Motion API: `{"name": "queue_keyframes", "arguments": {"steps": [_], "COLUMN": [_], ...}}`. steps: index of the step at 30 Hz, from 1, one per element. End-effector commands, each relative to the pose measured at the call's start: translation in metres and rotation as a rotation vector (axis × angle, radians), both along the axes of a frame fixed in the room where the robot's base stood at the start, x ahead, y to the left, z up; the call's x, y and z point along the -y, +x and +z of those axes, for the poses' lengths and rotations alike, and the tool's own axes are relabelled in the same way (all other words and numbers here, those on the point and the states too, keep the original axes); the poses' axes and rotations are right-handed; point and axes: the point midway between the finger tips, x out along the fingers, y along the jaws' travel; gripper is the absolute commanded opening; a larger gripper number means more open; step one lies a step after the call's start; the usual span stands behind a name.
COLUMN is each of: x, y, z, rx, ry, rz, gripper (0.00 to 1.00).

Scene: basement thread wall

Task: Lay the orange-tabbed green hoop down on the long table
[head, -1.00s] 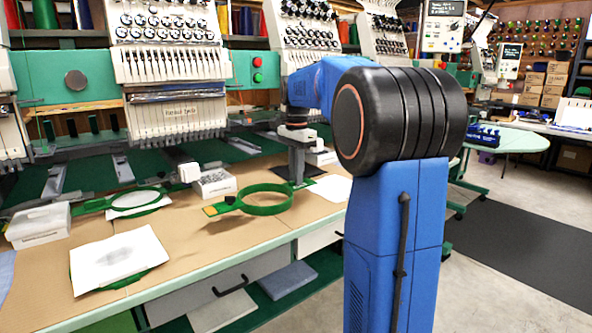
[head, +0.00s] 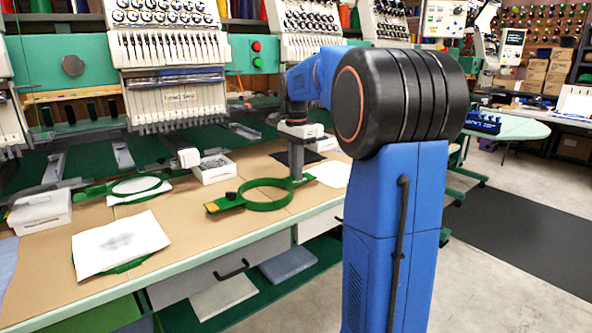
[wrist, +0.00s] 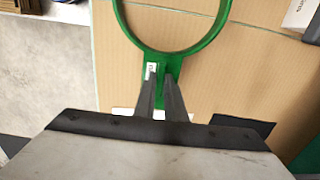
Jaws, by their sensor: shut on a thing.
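The green hoop (head: 267,206) has an orange tab (head: 212,207) at its left end and a dark knob on its neck. It hangs level over, or rests on, the front part of the long table (head: 180,245); I cannot tell whether it touches. My gripper (head: 298,178) points down at its right side. In the wrist view, my gripper (wrist: 163,72) is shut on the hoop's green bracket, beside a small white label. The ring (wrist: 122,25) reaches away from the fingers over brown tabletop. The orange tab is out of that view.
Another green hoop (head: 112,190) lies behind left, with white cloth. A white sheet (head: 120,243) covers a hoop at front left. White boxes (head: 40,213) (head: 212,170) stand nearby. A dark sheet (head: 290,158) and white paper lie behind my gripper. Embroidery machines (head: 170,75) line the back.

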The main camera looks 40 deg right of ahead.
Motion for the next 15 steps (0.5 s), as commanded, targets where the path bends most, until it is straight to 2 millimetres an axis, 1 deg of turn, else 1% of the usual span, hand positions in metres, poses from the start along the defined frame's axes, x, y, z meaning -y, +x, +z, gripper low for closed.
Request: {"name": "queue_keyframes", "arguments": {"steps": [7,8,9,10,15], "x": [0.0,0.0,0.0,0.0,0.0], "y": [0.0,0.0,0.0,0.0,0.0], "z": [-0.0033,-0.0032,-0.0031,-0.0031,-0.0031], "rx": [0.0,0.0,0.0,0.0,0.0], "ry": [0.0,0.0,0.0,0.0,0.0], "rz": [0.0,0.0,0.0,0.0,0.0], "gripper": [0.0,0.15,0.25,0.32,0.32]}}
